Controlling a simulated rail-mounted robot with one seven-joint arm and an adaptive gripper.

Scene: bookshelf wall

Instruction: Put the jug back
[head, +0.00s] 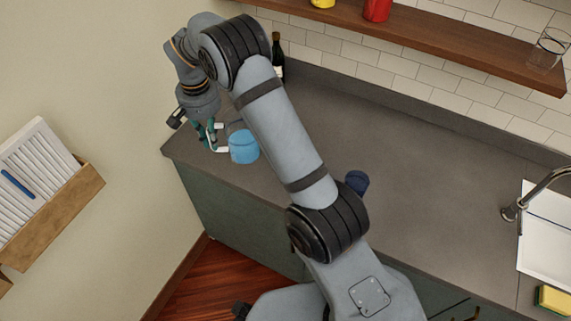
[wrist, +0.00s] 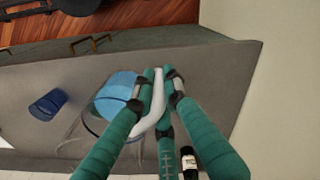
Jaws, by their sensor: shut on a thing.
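The jug (head: 243,147) looks like clear glass with a blue lower part and a white handle. It is at the left end of the grey counter in the head view. In the wrist view, the jug (wrist: 115,92) is left of my fingers, with its clear rim towards the camera. My gripper (head: 213,138) is at the jug's left side in the head view. In the wrist view, the teal fingers of my gripper (wrist: 160,78) are shut on the white handle. I cannot tell whether the jug's base touches the counter.
A dark blue cup (head: 356,182) stands on the counter (head: 420,200), partly behind my arm. A dark bottle (head: 277,58) stands at the back left. A wooden shelf (head: 450,45) holds a red item (head: 377,10) and a glass (head: 548,48). The sink tap (head: 530,195) is right.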

